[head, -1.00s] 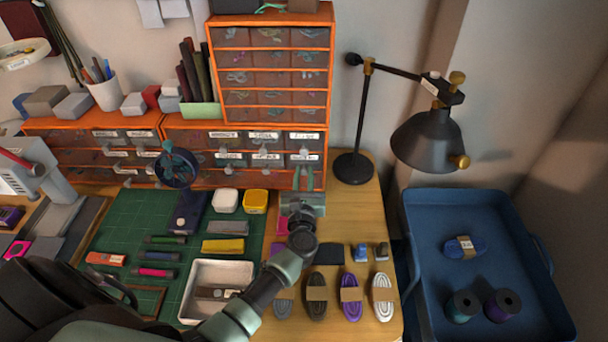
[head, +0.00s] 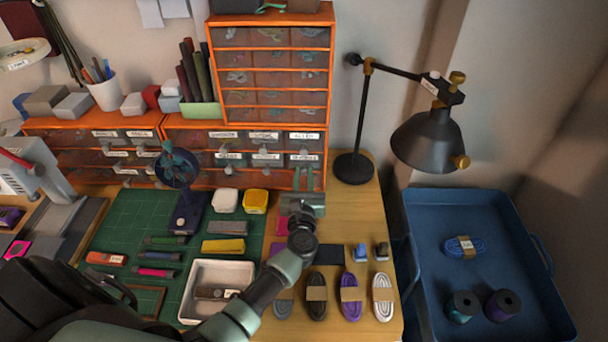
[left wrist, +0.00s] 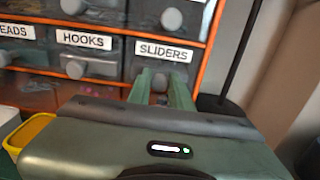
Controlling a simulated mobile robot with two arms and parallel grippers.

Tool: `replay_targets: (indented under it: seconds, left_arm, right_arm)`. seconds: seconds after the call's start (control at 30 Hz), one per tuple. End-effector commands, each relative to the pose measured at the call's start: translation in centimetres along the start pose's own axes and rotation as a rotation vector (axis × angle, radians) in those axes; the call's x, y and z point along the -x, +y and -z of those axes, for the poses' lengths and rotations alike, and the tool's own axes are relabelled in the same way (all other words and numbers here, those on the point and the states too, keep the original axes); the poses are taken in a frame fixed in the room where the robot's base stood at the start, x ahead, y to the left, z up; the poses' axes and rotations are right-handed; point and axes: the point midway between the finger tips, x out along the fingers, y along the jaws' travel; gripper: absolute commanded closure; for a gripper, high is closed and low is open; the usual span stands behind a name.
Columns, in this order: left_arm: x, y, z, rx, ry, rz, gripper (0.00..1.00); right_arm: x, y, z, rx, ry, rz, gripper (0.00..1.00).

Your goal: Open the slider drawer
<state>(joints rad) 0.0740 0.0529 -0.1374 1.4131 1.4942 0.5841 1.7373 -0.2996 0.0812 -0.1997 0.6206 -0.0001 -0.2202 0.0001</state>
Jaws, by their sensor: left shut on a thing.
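The slider drawer (left wrist: 146,65) is at the right end of the bottom row of the small cabinet, under a "SLIDERS" label; its label also shows in the head view (head: 304,157). In the left wrist view its face looks about level with the hooks drawer beside it, so it appears closed. My left gripper (head: 303,180) reaches up to it from the front. Its two green fingers (left wrist: 160,88) are shut on the drawer's round grey knob (left wrist: 159,81), one on each side. My gripper body hides the lower part of the drawer. My right gripper is not in view.
The hooks drawer (left wrist: 94,61) adjoins on the left. A black lamp (head: 353,168) stands close to the right of the cabinet. A small fan (head: 176,168), a white box (head: 225,200) and a yellow box (head: 255,201) stand to the left. Cord bundles lie in front, and a blue tray (head: 420,205) is right.

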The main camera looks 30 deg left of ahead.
Motion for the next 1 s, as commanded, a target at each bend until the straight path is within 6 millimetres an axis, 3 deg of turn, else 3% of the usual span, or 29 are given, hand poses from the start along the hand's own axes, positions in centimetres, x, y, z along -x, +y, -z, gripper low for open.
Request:
replay_targets:
  seconds: [0.13, 0.4, 0.5, 0.87, 0.9, 0.97, 1.0]
  left_arm:
    - [2.3, -0.1, 0.3, 0.001, 0.004, 0.002, 1.00]
    - [9.3, 0.0, 0.4, 0.001, 0.005, 0.001, 1.00]
    - [10.7, -0.1, 0.3, 0.000, 0.003, 0.002, 1.00]
    - [11.4, 0.0, 0.0, 0.000, 0.001, 0.001, 1.00]
    - [11.4, 0.0, 0.0, 0.000, 0.001, 0.001, 0.77]
    - [11.4, 0.0, 0.0, 0.000, 0.001, 0.001, 0.60]
    - [11.4, 0.0, 0.0, 0.000, 0.000, 0.000, 0.58]
  right_arm:
    - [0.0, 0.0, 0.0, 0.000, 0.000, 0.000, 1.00]
    - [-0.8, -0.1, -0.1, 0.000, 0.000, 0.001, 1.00]
    - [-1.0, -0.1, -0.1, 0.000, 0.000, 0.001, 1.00]
    - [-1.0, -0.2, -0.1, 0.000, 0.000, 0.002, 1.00]
    - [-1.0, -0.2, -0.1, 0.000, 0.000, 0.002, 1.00]
    - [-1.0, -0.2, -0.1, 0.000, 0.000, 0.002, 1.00]
    - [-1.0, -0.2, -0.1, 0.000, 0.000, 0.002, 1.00]
